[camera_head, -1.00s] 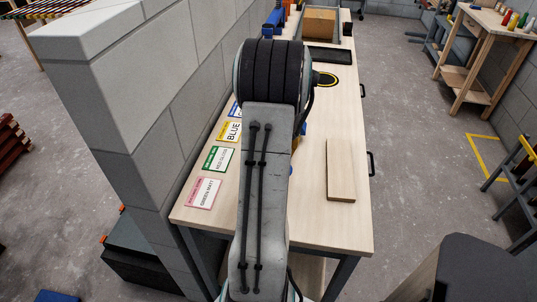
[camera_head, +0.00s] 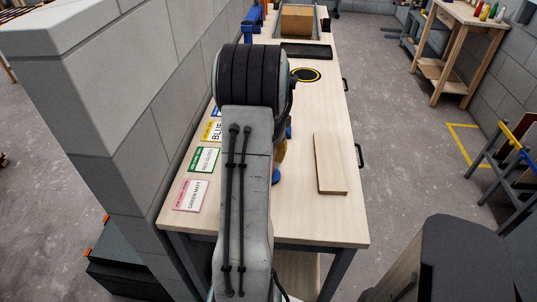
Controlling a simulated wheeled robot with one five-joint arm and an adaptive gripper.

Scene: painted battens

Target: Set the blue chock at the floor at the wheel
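I cannot make out a blue chock or a wheel for certain in this view. A small blue piece (camera_head: 276,176) shows at the right edge of my arm over the bench, with a yellowish piece just above it; most of both is hidden, so I cannot tell what they are. My arm reaches away over the workbench (camera_head: 300,222). My gripper is hidden behind the arm, so its fingers and anything in them do not show.
Coloured label cards (camera_head: 190,195) lie along the bench's left side by a block wall (camera_head: 150,100). A pale board (camera_head: 330,163) lies on the right. A cardboard box (camera_head: 297,18) is at the back. Open floor (camera_head: 410,180) lies right of the bench.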

